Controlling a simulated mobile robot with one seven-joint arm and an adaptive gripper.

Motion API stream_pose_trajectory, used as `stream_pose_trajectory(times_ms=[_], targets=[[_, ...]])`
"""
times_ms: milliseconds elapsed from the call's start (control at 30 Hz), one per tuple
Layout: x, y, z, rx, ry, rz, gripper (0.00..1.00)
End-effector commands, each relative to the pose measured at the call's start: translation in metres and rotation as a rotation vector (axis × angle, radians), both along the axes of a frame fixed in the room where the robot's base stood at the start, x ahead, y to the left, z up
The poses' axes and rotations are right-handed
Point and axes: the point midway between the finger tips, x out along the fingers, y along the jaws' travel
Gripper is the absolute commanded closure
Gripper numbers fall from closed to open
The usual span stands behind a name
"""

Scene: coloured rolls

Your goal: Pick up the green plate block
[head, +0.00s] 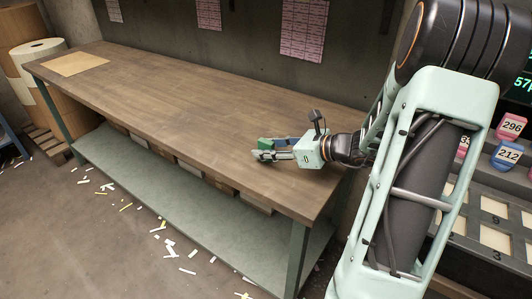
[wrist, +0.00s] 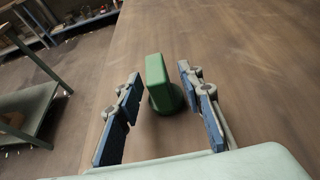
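The green plate block (wrist: 158,80) stands upright on the wooden workbench (head: 170,90), with a round dark green base at its foot. In the wrist view it is between and slightly beyond the two blue-padded fingers of my gripper (wrist: 160,108). The fingers are apart, with a gap on each side of the block. In the head view my gripper (head: 264,150) is low over the near right part of the bench, and a small green patch of the block (head: 267,143) shows by the fingers, mostly hidden.
A brown sheet (head: 75,64) lies at the bench's far left end. The bench top between is clear. The bench's front edge runs close to my gripper. A rack with coloured tags (head: 508,153) stands at the right. Paper scraps litter the floor.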

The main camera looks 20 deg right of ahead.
Motion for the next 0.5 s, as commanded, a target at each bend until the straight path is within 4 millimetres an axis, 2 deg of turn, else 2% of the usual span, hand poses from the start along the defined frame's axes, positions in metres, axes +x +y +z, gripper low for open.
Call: stream_pose_trajectory(times_ms=[300, 500], targets=[[0.0045, 0.0027, -0.002, -0.001, 0.0, -0.002, 0.66], [0.0043, 0.0027, -0.0019, 0.0, 0.0, -0.001, 0.88]])
